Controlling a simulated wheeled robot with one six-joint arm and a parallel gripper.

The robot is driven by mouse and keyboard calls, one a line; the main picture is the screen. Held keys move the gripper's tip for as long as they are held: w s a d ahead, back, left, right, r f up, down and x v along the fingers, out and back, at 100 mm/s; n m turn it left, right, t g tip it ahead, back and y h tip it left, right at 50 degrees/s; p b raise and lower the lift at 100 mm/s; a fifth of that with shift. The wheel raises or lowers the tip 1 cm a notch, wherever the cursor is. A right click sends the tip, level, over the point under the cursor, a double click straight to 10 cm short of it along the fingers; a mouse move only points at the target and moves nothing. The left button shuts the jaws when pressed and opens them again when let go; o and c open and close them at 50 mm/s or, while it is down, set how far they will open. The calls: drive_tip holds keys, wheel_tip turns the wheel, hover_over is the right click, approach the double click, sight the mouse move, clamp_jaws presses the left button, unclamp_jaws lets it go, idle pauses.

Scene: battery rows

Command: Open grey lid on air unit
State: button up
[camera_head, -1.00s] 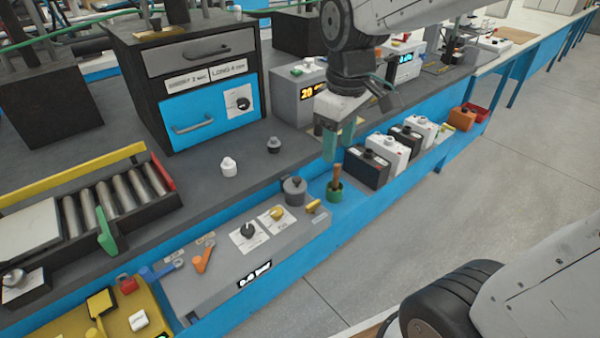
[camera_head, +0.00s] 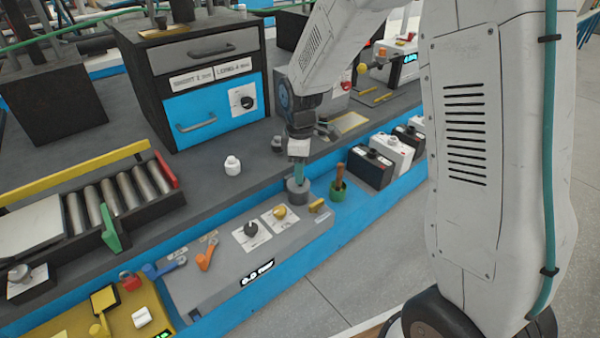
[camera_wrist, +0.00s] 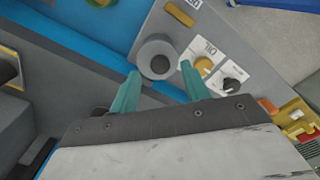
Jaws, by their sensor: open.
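The air unit (camera_head: 232,268) is a grey box with a lit display at the front edge of the bench. Its round grey lid (camera_head: 299,195) sits at its far right corner. In the wrist view the lid (camera_wrist: 158,56) is a grey disc with a dark knob in its middle, flat on the unit. My gripper (camera_head: 299,172) is over the lid, pointing down, and partly hides it. In the wrist view my gripper (camera_wrist: 158,80) is open, its two green fingers apart, with the lid just beyond and between the tips. Nothing is held.
A green cup (camera_head: 338,190) with a brown handle stands close on the right. A white bottle (camera_head: 232,165) stands behind.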

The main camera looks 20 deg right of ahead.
drive_tip(key=shift+f, duration=1.1)
clamp_jaws()
